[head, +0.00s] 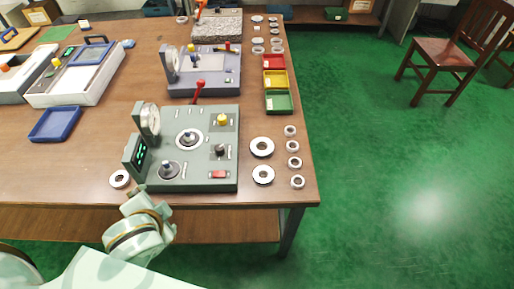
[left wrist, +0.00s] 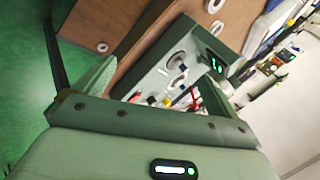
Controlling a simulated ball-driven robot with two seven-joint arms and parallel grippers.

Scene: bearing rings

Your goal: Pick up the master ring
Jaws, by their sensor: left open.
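A lone pale metal ring (head: 120,179) lies flat on the table at the near left corner of the green gauge stand (head: 225,180). I cannot tell for sure which ring is the master ring. My left gripper (head: 138,190) is at the table's front edge, just right of and nearer than the lone ring, holding nothing visible. In the left wrist view its open fingers (left wrist: 155,88) point toward the stand (left wrist: 152,80), and a pale ring (left wrist: 217,27) shows beyond. My right gripper is not in view.
A blue tray (head: 53,125) is at the left. A grey gauge stand (head: 228,85) is farther back. Bare table lies left of the green stand.

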